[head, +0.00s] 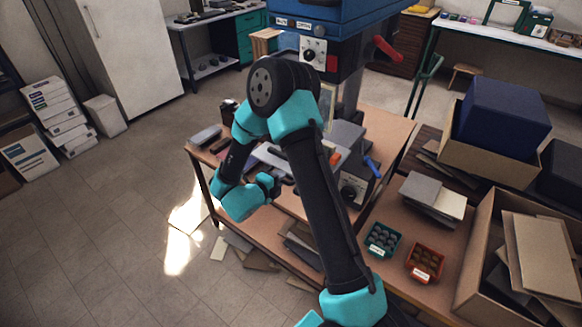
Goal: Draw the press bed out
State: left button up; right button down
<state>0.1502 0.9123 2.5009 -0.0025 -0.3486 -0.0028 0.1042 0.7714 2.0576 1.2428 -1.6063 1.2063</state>
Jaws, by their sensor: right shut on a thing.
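The press bed (270,156) is a flat grey plate low on the wooden table, below the blue press head (335,14). My right arm crosses in front and hides much of it. My right gripper (284,181) is at the near side of the bed, shut on what looks like its front edge or handle. The fingertips are small and partly hidden, so the exact hold is hard to tell. My left gripper is not in view.
A dark control box with a dial (350,190) stands right of the bed. Small green (382,239) and orange (425,262) trays, grey boards (432,192) and open cardboard boxes (470,278) fill the right. Open floor (110,230) lies to the left.

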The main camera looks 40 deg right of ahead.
jog(key=v, duration=0.2)
jog(key=f+v, duration=0.1)
jog(key=v, duration=0.2)
jog(key=shift+s+a, duration=0.15)
jog(key=shift+a, duration=0.05)
jog(key=c, duration=1.1)
grip_release()
jog(key=shift+c, duration=0.2)
jog(key=shift+a, duration=0.15)
jog(key=v, duration=1.7)
jog(key=shift+r, duration=0.1)
